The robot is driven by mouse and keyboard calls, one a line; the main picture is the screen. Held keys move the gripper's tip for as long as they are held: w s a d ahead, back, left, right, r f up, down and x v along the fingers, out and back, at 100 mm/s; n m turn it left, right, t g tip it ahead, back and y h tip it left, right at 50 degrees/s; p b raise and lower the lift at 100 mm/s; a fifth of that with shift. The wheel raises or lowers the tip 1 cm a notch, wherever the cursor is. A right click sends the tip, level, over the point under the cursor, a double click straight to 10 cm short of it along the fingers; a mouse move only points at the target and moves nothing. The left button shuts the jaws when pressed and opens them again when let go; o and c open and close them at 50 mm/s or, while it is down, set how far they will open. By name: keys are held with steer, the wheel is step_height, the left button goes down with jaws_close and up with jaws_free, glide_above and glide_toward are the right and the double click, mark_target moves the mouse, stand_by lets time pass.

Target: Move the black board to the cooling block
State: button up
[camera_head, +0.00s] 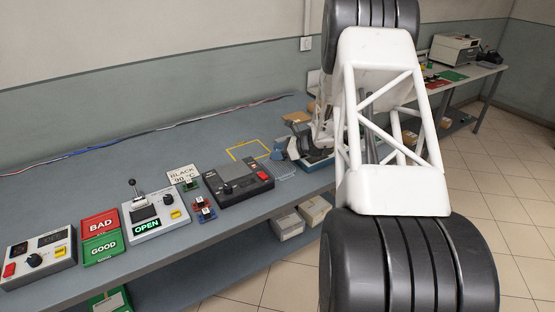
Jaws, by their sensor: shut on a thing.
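My arm fills the right-centre of the head view and covers part of the bench. The far end of the arm is over the back right part of the bench, and I cannot make out my gripper's fingers there. I see no board that is clearly black. A small dark green board (188,182) lies by a card (182,174) reading "BLACK 90 °C". I cannot identify the cooling block; a blue-edged fixture (314,161) is partly hidden behind my arm.
A dark control box (238,183) stands right of the boards. A lever box (155,215) showing OPEN, BAD (99,224) and GOOD (103,246) pads and a knob box (38,255) stand to the left. A yellow outline (247,149) marks bare bench behind. Cables run along the wall.

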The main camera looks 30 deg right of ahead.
steer(key=shift+w+f, duration=0.15)
steer(key=shift+f, duration=1.6)
steer(key=shift+f, duration=0.15)
steer(key=o, duration=1)
steer(key=v, duration=1.2)
steer(key=shift+r, duration=0.25)
